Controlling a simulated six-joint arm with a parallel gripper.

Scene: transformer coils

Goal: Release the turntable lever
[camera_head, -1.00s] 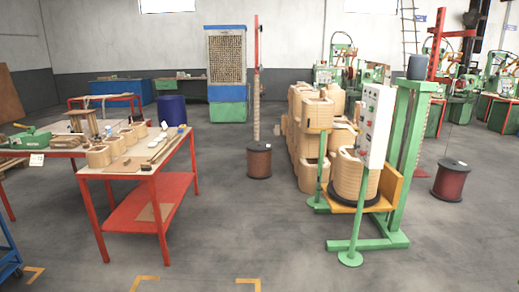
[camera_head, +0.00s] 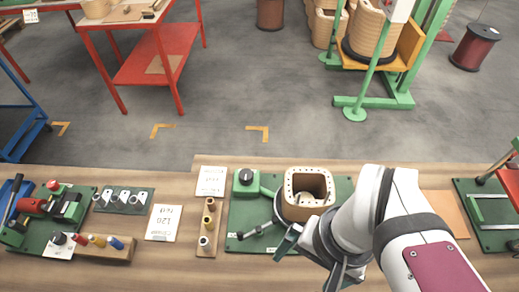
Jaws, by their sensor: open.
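A tan, box-shaped coil former (camera_head: 306,190) with holes around its rim stands on a green base plate (camera_head: 240,215) on the wooden bench. A dark lever (camera_head: 255,230) with a black knob sticks out to the left, low at the front of the former. My gripper (camera_head: 308,262) is open and empty, pointing down in front of the former, to the right of the lever and apart from its knob. The wrist hides the plate's right part and the lever's inner end may be partly hidden.
A black-knobbed green block (camera_head: 245,181) stands at the plate's back left. A wooden strip with small spools (camera_head: 208,222) and paper cards (camera_head: 163,222) lie to the left. Another green fixture (camera_head: 485,208) stands at the right.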

